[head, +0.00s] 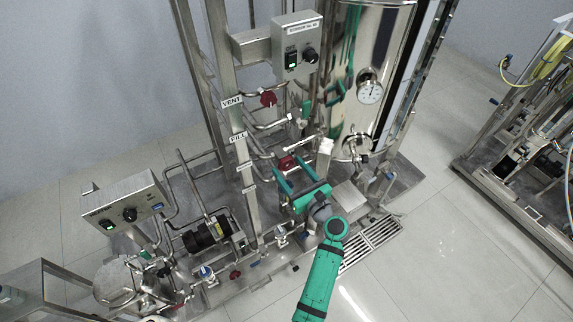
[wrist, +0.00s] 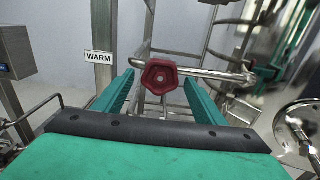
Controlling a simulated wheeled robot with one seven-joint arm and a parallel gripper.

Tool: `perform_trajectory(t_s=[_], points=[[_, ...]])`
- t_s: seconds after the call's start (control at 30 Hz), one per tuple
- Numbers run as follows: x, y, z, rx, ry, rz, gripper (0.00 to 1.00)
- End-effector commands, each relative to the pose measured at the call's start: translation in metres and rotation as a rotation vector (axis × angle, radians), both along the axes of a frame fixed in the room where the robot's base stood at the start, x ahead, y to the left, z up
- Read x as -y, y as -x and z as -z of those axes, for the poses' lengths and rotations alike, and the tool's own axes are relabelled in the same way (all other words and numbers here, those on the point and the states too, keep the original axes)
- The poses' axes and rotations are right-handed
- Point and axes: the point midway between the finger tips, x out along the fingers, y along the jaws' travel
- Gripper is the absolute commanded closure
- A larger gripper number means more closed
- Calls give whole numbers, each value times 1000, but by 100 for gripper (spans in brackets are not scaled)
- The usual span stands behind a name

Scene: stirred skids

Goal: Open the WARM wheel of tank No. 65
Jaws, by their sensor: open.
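A dark red wheel (wrist: 159,76) sits on a pipe in the middle of the wrist view, with a "WARM" label (wrist: 98,57) on a post to its left. The same wheel (head: 287,163) shows small in the head view. My gripper (wrist: 158,85) is open, its two green fingers on either side of the wheel. It also shows in the head view (head: 295,176), reaching up to the wheel. I cannot tell whether the fingers touch it. The steel tank (head: 350,60) stands behind; its number is too small to read.
Another red wheel (head: 268,98) is higher up, near the "VENT" label (head: 232,102). A steel post (head: 240,150) stands left of my gripper. A control box (head: 125,200) and a pump (head: 206,234) are at the lower left. Open floor (head: 440,230) lies to the right.

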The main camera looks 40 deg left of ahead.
Motion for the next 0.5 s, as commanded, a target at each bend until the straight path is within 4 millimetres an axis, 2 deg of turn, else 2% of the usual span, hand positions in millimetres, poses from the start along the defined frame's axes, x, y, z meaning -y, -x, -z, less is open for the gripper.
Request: perform_trajectory(t_s=[0.2, 0.5], points=[[-20, -9, 0, 0, 0, 1, 36], [-24, -10, 0, 0, 0, 1, 36]])
